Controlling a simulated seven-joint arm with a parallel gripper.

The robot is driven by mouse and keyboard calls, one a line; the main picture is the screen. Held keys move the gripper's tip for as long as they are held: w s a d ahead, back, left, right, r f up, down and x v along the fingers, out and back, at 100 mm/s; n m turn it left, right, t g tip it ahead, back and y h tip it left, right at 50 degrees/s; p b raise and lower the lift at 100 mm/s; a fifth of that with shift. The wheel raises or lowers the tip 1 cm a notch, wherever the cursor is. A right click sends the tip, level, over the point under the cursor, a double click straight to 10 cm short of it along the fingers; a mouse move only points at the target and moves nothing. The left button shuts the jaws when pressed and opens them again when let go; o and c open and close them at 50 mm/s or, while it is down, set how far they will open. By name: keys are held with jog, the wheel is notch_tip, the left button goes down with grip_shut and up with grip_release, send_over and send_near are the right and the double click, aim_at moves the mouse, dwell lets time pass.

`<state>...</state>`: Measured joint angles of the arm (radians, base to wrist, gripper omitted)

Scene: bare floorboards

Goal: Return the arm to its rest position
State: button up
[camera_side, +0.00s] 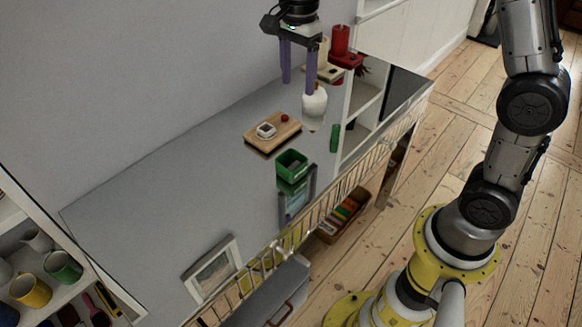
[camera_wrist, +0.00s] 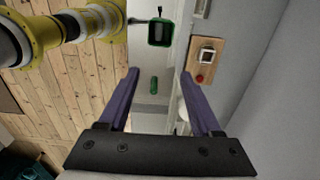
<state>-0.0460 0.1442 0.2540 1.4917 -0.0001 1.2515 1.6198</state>
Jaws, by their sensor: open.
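My gripper (camera_side: 299,68) hangs above the far end of the grey counter (camera_side: 180,165), its two purple fingers pointing down. It is open, with nothing between the fingers. In the wrist view my gripper (camera_wrist: 160,80) also shows its fingers spread apart over the counter. A white vase-like object (camera_side: 314,103) stands on the counter just below and to the right of the fingertips. It looks apart from them, though the side view makes the gap hard to judge.
A wooden board (camera_side: 258,144) holds a small white item (camera_side: 266,131) and a red ball (camera_side: 285,118). A green box (camera_side: 292,164), a green cylinder (camera_side: 335,138) and a picture frame (camera_side: 212,268) are on the counter. A red object (camera_side: 341,41) stands at the far end. Left counter surface is clear.

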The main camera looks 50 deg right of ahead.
jog(key=s+d+r+n+t, duration=0.1)
jog(key=s+r+n+t, duration=0.1)
jog(key=s+r, duration=0.4)
jog(key=s+d+r+n+t, duration=0.1)
jog(key=s+r+n+t, duration=0.15)
jog(key=s, duration=0.55)
jog(key=s+f+n+t, duration=0.1)
jog(key=s+f+n, duration=0.6)
jog(key=s+n, duration=0.3)
jog(key=n, duration=0.3)
jog(key=shift+s, duration=0.25)
